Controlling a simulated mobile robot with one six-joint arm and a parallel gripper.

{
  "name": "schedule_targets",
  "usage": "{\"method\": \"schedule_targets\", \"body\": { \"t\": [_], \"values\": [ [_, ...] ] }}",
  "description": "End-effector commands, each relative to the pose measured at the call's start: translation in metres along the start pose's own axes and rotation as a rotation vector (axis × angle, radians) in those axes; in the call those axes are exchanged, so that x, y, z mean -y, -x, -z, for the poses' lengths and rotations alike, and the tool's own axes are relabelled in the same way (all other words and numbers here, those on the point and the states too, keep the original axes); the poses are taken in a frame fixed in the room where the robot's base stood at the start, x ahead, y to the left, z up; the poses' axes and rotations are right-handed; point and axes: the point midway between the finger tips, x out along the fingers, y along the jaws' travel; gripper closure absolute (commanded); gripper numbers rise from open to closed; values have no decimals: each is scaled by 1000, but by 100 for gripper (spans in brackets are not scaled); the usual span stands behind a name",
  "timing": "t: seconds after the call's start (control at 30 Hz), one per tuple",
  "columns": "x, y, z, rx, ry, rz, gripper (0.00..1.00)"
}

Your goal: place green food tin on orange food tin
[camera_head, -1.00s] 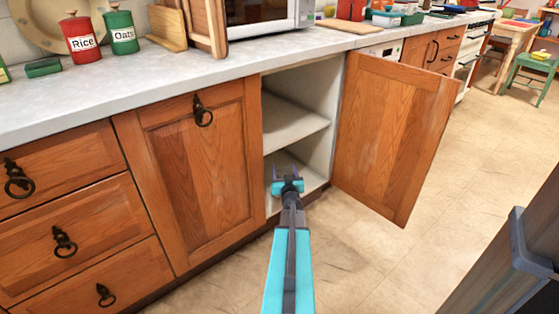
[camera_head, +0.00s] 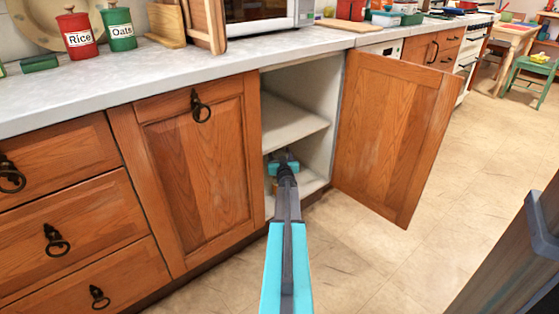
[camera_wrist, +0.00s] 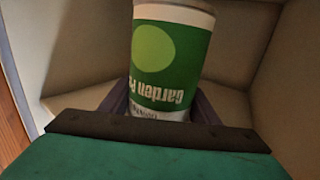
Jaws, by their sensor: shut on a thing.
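The green food tin (camera_wrist: 165,50), green and white with a light green disc and "Garden P..." lettering that reads upside down, fills the middle of the wrist view. My gripper (camera_wrist: 160,105) is shut on it, with a dark finger on each side. In the head view my gripper (camera_head: 285,160) is inside the open lower cabinet, below its middle shelf, and the tin cannot be made out there. A small orange-brown patch (camera_head: 274,186) shows just left of my wrist, low in the cabinet. I cannot tell whether it is the orange food tin.
The cabinet door (camera_head: 395,140) stands open to the right. The middle shelf (camera_head: 290,124) is bare where visible and lies above my gripper. Pale cabinet walls are close around the tin in the wrist view. The floor (camera_head: 430,240) in front is clear.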

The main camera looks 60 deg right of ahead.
Motion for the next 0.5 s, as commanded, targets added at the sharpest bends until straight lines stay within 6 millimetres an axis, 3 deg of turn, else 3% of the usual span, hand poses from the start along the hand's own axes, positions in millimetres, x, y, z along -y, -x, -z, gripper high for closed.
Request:
{"method": "schedule_targets", "body": {
  "t": [0.13, 0.5],
  "values": [
    [0, -10, 1, -2, 0, 1, 81],
    [1, -11, 2, -2, 0, 2, 81]
  ]
}}
